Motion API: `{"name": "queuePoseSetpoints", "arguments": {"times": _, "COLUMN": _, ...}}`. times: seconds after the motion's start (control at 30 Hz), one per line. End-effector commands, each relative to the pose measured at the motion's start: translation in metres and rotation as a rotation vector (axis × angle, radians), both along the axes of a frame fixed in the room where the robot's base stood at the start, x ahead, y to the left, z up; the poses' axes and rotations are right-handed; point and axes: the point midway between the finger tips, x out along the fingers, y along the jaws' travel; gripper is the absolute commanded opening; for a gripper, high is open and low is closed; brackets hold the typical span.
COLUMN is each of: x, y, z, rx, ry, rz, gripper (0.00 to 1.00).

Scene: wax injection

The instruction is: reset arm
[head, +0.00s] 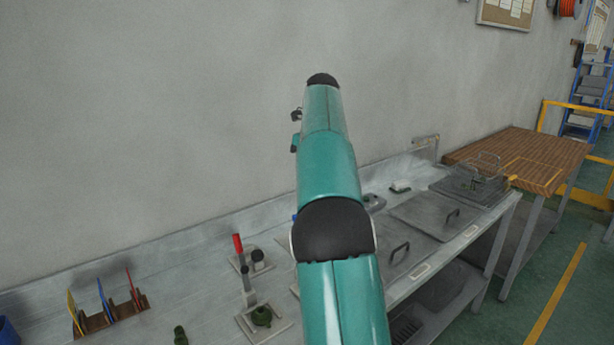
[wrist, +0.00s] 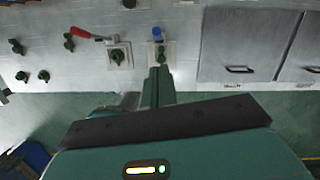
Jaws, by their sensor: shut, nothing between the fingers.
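My teal arm, with black joint caps, rises through the middle of the head view and hides part of the workbench behind it. Small dark parts stick out left of its upper end; I cannot tell whether they belong to my gripper. No held object shows in either view.
A long grey workbench (head: 190,258) stands along the wall. On it are a red-handled clamp (head: 238,244), a rack with coloured tools (head: 108,318) and flat lidded panels (head: 436,215). A wooden-topped table (head: 520,157) stands right. A blue bin (wrist: 24,155) is lower left. Green floor is open right.

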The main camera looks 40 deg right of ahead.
Motion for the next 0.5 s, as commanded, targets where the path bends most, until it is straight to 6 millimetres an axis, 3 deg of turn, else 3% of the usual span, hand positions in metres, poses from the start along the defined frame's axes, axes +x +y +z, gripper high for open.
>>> {"name": "queuePoseSetpoints", "arguments": {"times": 0.5, "x": -0.003, "y": 0.0049, "z": 0.0043, "rx": -0.006, "ry": -0.011, "rz": 0.035, "gripper": 0.0}}
